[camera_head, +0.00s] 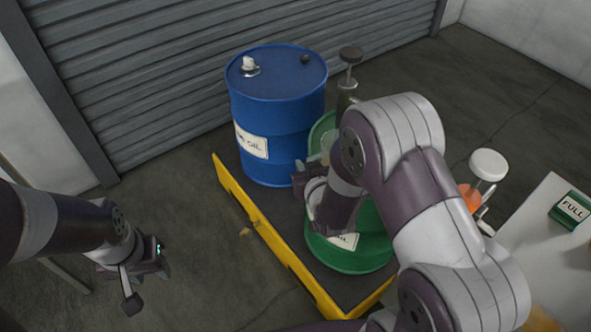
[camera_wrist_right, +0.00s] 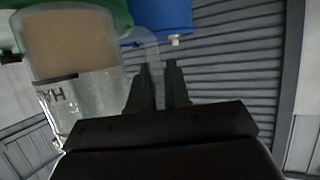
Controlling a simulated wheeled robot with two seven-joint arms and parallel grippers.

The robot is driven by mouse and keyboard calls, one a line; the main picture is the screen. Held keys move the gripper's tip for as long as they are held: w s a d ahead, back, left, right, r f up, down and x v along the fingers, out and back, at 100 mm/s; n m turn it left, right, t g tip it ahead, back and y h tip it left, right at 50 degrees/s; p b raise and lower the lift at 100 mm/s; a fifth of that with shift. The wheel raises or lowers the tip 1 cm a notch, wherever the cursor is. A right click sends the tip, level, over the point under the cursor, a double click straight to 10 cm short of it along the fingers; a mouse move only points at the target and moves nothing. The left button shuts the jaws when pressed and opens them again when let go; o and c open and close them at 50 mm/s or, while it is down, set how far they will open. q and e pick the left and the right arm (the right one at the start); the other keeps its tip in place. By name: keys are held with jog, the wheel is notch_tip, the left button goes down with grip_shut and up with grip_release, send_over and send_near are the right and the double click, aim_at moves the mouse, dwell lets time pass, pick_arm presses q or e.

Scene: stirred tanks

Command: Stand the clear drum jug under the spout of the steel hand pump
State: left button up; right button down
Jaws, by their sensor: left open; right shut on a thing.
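The clear drum jug (camera_wrist_right: 85,95) fills the left of the right wrist view, with dark lettering on its side and a tan area showing in or through it. My right gripper (camera_wrist_right: 158,85) is shut on its clear handle, beside the jug's body. In the head view my right gripper (camera_head: 308,182) is beside the green drum (camera_head: 350,258), and my arm hides much of the jug. The steel hand pump (camera_head: 347,85) rises behind my right arm, its spout hidden or unclear. My left gripper (camera_head: 143,287) is open and empty at the lower left.
A blue drum (camera_head: 278,105) stands beside the green drum on a pallet with a yellow edge (camera_head: 268,233). An orange pump with a white knob (camera_head: 488,165) is at right, near a pale table (camera_head: 530,222) with a green FULL sign (camera_head: 571,209). Floor is clear at left.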

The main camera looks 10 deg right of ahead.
jog(key=shift+w+d+f+b, duration=0.15)
jog(key=shift+w+d, duration=0.25)
jog(key=shift+d, duration=1.3)
jog(key=shift+w+d+f+b, duration=0.1)
jog(key=shift+w+d+b, duration=0.2)
jog(key=shift+d, duration=1.45)
jog(key=shift+w+d+f+b, duration=0.15)
jog(key=shift+w+d, duration=0.3)
jog(key=shift+d, duration=1.25)
jog(key=shift+f+b, duration=0.5)
jog(key=shift+f, duration=0.05)
jog(key=c, duration=1)
grip_release()
jog(key=p+v, duration=0.1)
jog(key=v, duration=0.6)
jog(key=shift+s, duration=0.3)
jog(key=shift+r, duration=0.1)
